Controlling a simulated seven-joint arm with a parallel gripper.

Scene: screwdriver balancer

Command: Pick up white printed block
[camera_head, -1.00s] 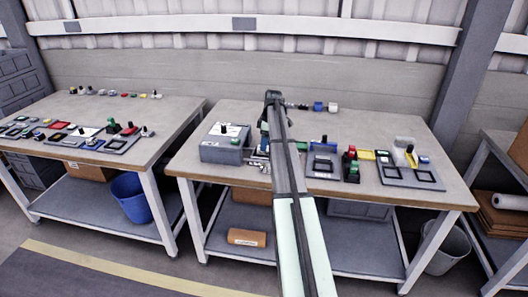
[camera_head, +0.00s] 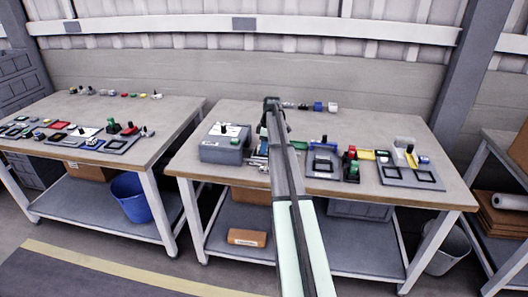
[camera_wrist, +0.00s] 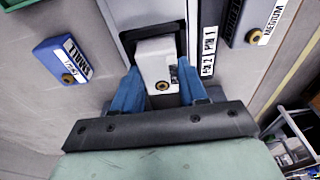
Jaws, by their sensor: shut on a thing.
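A white block (camera_wrist: 153,60) with a small brass-coloured round fitting and a black-and-white printed patch shows in the wrist view, at the mouth of a dark recess in a grey fixture (camera_wrist: 115,22). My gripper (camera_wrist: 158,84) is shut on this block, with one blue finger on each side of it. The block's far end lies in or over the recess; I cannot tell whether it is clear of it. In the head view my own arm crosses the right-hand table, and the block cannot be made out there.
In the wrist view a blue labelled block (camera_wrist: 63,60) lies left and a dark block labelled MEDIUM (camera_wrist: 250,22) lies right. In the head view, a grey box (camera_head: 222,150) stands left of my arm, and trays with coloured parts (camera_head: 410,178) lie right of it.

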